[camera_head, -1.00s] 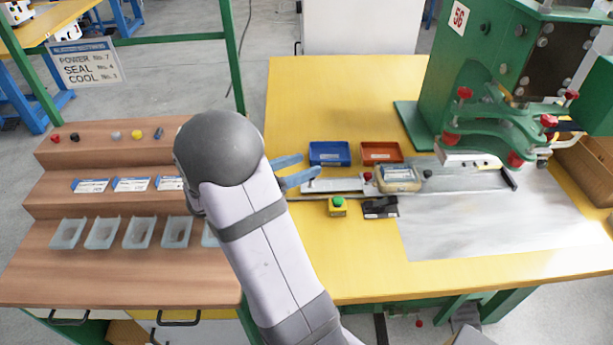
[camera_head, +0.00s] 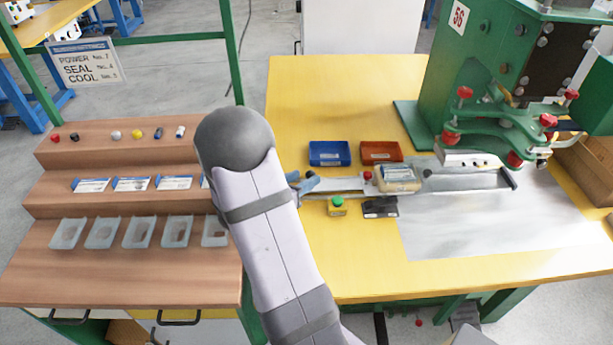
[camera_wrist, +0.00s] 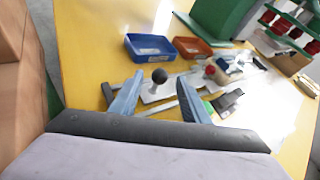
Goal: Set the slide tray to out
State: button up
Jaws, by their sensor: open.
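The slide tray (camera_head: 345,184) is a pale flat plate on a rail on the yellow table, left of the green press. A red knob (camera_head: 367,176) and a clear pack with tan contents (camera_head: 397,174) are at its right part. My gripper (camera_head: 305,182) is at the plate's left end, its blue fingers open. No contact shows. In the head view my fingers and arm hide that knob.
A blue bin (camera_head: 329,153) and an orange bin (camera_head: 381,152) sit behind the tray. A green-button box (camera_head: 337,206) and a black block (camera_head: 380,207) stand in front. The green press (camera_head: 470,80) is to the right; a wooden stepped rack (camera_head: 120,265) is to the left.

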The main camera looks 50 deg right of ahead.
jog(key=shift+x, duration=1.2)
jog(key=shift+c, duration=0.7)
grip_shut()
jog(key=shift+w+a, duration=1.55)
jog(key=shift+w, duration=0.05)
jog(key=shift+o, duration=0.7)
grip_release()
jog(key=shift+a+r, duration=0.1)
